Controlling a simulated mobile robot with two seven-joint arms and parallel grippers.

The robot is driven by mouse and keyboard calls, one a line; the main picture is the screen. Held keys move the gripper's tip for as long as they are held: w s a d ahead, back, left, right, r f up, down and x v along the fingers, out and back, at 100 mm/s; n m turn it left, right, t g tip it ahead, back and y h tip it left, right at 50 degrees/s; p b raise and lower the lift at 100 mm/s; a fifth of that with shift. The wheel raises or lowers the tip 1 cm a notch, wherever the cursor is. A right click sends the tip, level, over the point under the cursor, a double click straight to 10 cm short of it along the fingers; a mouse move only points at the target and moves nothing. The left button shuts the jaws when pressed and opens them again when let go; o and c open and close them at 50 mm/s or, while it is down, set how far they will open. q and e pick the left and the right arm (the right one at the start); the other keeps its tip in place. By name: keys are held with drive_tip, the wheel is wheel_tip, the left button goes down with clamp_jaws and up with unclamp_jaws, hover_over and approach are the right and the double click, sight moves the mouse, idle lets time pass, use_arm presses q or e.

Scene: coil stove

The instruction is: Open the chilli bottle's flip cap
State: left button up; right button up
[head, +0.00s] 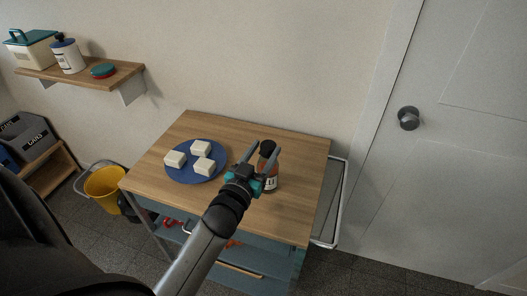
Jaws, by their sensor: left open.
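The chilli bottle (271,184) stands on the wooden top of a cart, right of a blue plate. It has a dark cap (267,148), a reddish body and a pale label. The cap looks closed, but it is small in the picture. My left gripper (263,152) is open, with one finger on each side of the bottle's upper part as seen from here. I cannot tell whether the fingers touch it. The gripper hides part of the bottle's left side. My right gripper is not in view.
The blue plate (183,178) holds three white blocks (201,148). The wooden cart top (292,222) is clear in front and to the right. A metal rail (343,190) is on the cart's right side. A yellow bucket (103,184) stands left, and a wall shelf (120,75) hangs upper left.

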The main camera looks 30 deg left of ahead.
use_arm(q)
clamp_jaws()
idle(0.4)
